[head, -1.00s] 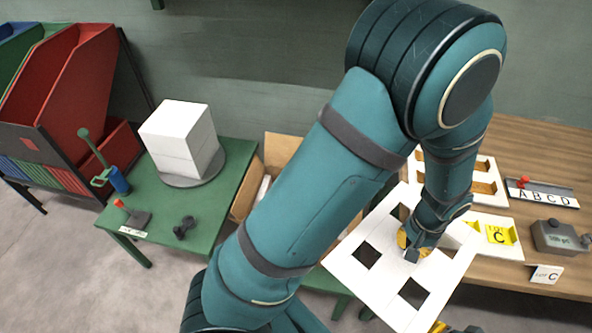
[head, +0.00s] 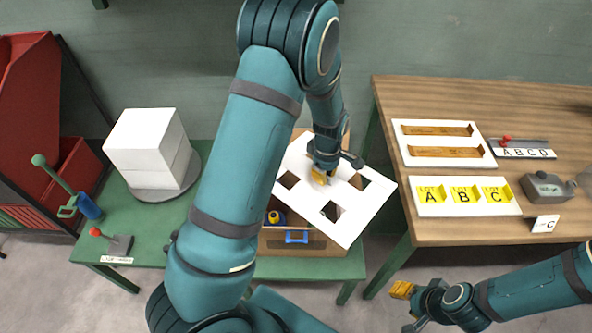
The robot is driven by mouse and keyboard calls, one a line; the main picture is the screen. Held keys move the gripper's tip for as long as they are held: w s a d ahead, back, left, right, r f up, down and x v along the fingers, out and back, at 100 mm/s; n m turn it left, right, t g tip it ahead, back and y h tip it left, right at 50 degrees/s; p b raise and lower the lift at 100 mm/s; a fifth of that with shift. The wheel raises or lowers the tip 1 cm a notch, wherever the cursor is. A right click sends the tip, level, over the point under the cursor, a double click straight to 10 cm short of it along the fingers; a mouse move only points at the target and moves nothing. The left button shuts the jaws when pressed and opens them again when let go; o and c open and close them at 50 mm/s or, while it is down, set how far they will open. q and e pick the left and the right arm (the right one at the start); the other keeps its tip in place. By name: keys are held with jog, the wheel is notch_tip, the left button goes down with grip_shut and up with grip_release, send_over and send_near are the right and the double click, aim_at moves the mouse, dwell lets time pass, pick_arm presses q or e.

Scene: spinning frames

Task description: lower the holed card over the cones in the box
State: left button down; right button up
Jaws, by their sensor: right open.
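The white holed card (head: 345,228) hangs tilted above the open cardboard box (head: 330,246), covering most of it. No cone shows clearly, as card and arm hide the inside. My right gripper (head: 403,290) is open and empty at the lower right, below the wooden table.
The wooden table (head: 420,95) at right holds a slotted white tray (head: 405,140), yellow lot cards (head: 463,196) and a grey device (head: 547,186).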

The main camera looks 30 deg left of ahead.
aim_at(297, 165)
pick_arm(q)
jog(key=a+f+n, duration=0.1)
jog(key=a+n, duration=0.1)
jog(key=a, duration=0.1)
jog(key=a+f+n+b, duration=0.1)
jog(key=a+n, duration=0.2)
jog(key=a+f+n, duration=0.2)
jog(key=a+n, duration=0.1)
jog(key=shift+w+a, duration=0.2)
jog(key=shift+w, duration=0.2)
jog(key=shift+f+b, duration=1.85)
jog(key=shift+b, duration=0.05)
jog(key=shift+r, duration=0.1)
jog(key=shift+f, duration=0.25)
jog(key=shift+f, duration=0.15)
notch_tip(297, 165, down, 4)
jog(key=shift+f+b, duration=0.25)
jog(key=shift+b, duration=1)
jog(key=shift+f, duration=0.15)
